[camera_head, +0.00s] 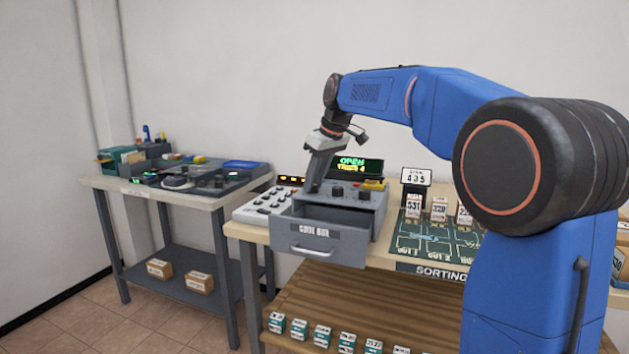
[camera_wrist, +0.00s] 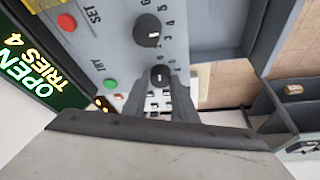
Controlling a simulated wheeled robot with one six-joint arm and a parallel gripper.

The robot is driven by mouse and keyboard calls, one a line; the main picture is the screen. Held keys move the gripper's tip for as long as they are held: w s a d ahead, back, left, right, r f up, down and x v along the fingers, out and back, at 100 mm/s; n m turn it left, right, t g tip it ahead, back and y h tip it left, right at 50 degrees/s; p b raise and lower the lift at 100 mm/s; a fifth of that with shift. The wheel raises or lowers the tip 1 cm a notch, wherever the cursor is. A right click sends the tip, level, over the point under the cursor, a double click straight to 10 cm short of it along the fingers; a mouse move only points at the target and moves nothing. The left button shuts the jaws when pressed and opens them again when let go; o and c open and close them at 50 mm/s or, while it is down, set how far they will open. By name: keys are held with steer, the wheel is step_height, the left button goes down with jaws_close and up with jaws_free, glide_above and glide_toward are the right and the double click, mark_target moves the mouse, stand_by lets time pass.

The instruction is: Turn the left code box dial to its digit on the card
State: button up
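The grey code box (camera_head: 335,222) stands on the table with its front drawer (camera_head: 318,242) pulled out. My gripper (camera_head: 312,188) points down at the left end of the box top. In the wrist view its two fingers are on either side of the black left dial (camera_wrist: 160,77), appearing to touch it. The middle dial (camera_wrist: 148,30) is free, with digits around it. The left dial's pointer setting is hard to read. The card (camera_head: 416,177) on a stand right of the box seems to read 4 3 5. The display (camera_head: 357,165) reads OPEN, TRIES 4.
A red button (camera_wrist: 67,22) and a green button (camera_wrist: 110,85) sit on the box top. A white keypad panel (camera_head: 265,207) lies left of the box. The sorting mat (camera_head: 432,240) with several small parcels is at right. A second table (camera_head: 175,195) stands at far left.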

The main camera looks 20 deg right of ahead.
steer(key=c, duration=0.3)
steer(key=m, duration=0.2)
steer(key=m+h, duration=0.1)
steer(key=shift+a+m+t, duration=0.2)
steer(key=shift+m+t, duration=0.1)
steer(key=shift+m, duration=0.1)
steer(key=m+h, duration=0.1)
steer(key=m, duration=0.2)
steer(key=shift+a+m+h, duration=0.1)
steer(key=shift+m+h, duration=0.2)
steer(key=shift+h, duration=0.1)
steer(key=m+h, duration=0.1)
steer(key=m, duration=0.3)
steer(key=shift+a+m+h, duration=0.15)
steer(key=shift+m+h, duration=0.15)
steer(key=shift+h, duration=0.1)
steer(key=shift+m+g+h, duration=0.5)
steer(key=shift+m+g, duration=0.1)
steer(key=shift+m, duration=1.2)
